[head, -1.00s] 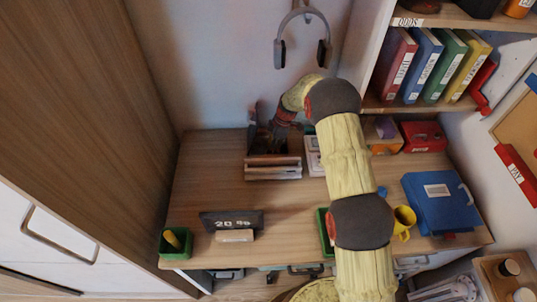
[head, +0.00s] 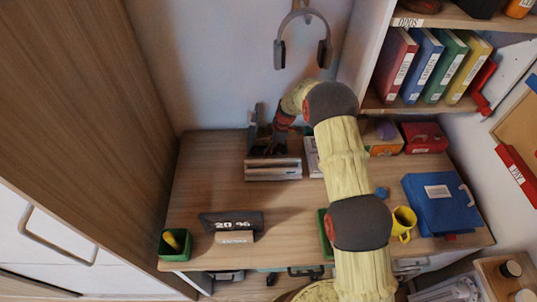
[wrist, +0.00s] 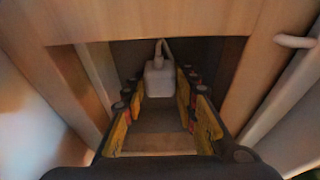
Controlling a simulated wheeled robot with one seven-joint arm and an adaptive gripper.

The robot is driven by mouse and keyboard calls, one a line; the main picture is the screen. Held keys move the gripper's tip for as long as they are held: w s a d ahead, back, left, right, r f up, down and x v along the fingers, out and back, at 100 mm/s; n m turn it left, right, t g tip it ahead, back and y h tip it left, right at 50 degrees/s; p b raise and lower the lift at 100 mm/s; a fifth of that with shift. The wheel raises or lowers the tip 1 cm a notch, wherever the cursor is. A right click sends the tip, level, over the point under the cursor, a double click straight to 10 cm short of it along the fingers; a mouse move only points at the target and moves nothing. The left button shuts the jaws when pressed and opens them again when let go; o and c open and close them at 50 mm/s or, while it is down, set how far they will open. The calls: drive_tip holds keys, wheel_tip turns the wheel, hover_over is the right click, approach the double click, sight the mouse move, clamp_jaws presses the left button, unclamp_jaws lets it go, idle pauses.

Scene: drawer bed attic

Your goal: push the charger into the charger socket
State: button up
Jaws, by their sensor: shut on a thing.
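The charger (wrist: 159,78) is a pale grey block with a curved cable at its top, seen in the wrist view. My gripper (wrist: 161,88) is shut on it, with a fingertip on each side. In the head view my gripper (head: 268,142) points down behind the wooden organizer at the back of the desk, and the charger cannot be made out there. I cannot make out the charger socket in either view. The space beyond the charger is dark.
The wooden organizer (head: 273,173) stands in front of my gripper. In the wrist view wooden panels (wrist: 265,65) flank the fingers closely. A clock (head: 232,222), a blue case (head: 440,203) and a yellow mug (head: 403,222) stand on the desk. Headphones (head: 302,45) hang above.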

drive_tip(key=c, duration=0.3)
wheel_tip(320, 180, up, 10)
drive_tip(key=p, duration=0.2)
drive_tip(key=shift+p, duration=0.4)
drive_tip(key=shift+c, duration=0.2)
